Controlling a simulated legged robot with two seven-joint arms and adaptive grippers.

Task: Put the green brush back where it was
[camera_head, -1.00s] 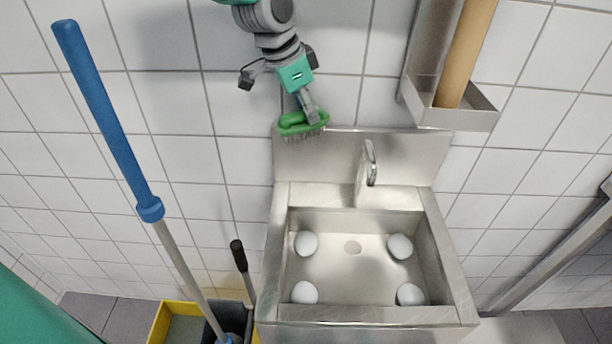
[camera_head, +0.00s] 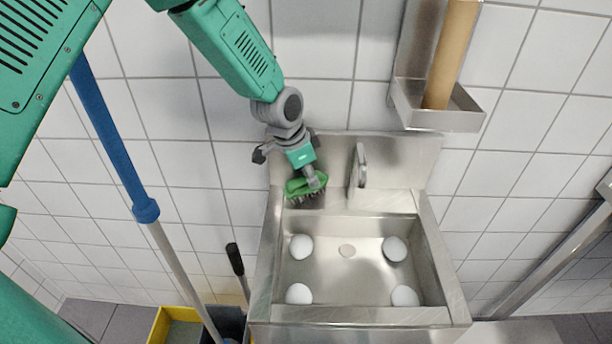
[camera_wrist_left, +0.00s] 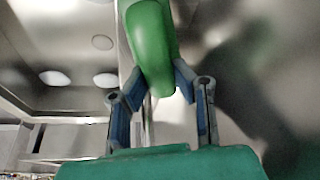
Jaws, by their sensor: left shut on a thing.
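The green brush (camera_head: 305,187) is in my left gripper (camera_head: 313,181), bristles pointing down, in the head view. It is at the back left of the steel sink (camera_head: 437,262), in front of the backsplash; whether it touches the ledge I cannot tell. In the left wrist view the green brush (camera_wrist_left: 152,45) sits between the two fingers of my left gripper (camera_wrist_left: 160,85), which are shut on it. The basin lies to the left in that view. My right gripper is not in view.
Several white egg-shaped things (camera_head: 395,249) lie in the basin. A faucet (camera_head: 359,170) stands at the back ledge. A steel wall holder (camera_head: 440,115) with a tan roll is above right. A blue-handled mop (camera_head: 115,150) and a yellow bucket (camera_head: 160,326) are at left.

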